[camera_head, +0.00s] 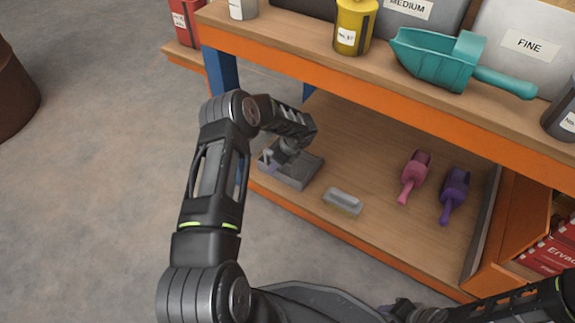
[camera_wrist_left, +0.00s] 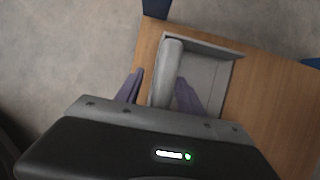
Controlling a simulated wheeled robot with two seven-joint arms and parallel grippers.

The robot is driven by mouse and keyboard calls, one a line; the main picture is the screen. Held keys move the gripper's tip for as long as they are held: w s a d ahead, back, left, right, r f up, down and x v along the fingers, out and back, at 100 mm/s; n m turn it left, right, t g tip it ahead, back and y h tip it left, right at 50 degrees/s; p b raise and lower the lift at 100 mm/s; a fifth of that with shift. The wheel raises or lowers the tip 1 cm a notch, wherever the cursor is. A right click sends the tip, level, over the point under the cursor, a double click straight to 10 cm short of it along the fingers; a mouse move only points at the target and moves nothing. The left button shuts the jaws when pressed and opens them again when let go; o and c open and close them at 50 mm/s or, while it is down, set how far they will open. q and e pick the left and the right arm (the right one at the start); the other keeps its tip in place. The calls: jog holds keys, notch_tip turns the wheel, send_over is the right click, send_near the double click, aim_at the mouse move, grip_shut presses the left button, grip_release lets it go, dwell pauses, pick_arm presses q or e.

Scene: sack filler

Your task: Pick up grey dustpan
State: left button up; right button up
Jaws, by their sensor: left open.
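The grey dustpan (camera_head: 307,173) lies at the left end of the orange-edged lower shelf. In the left wrist view the dustpan (camera_wrist_left: 212,78) shows its raised handle (camera_wrist_left: 170,70) and flat pan. My left gripper (camera_head: 276,163) is above the dustpan and partly covers it in the head view. In the left wrist view the left gripper (camera_wrist_left: 161,88) is open, its two purple-grey fingers on either side of the handle. I cannot tell whether they touch it. My right gripper (camera_head: 408,312) is at the bottom edge, partly cut off, with its jaws unclear.
A pink scoop (camera_head: 414,178) and a purple scoop (camera_head: 455,194) lie farther right. The upper shelf (camera_head: 385,78) overhangs behind, with a blue post (camera_head: 222,72) at its left.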

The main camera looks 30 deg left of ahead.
pick_arm(q)
jog(key=shift+f, duration=0.15)
dwell(0.3)
grip_shut()
dwell(1.2)
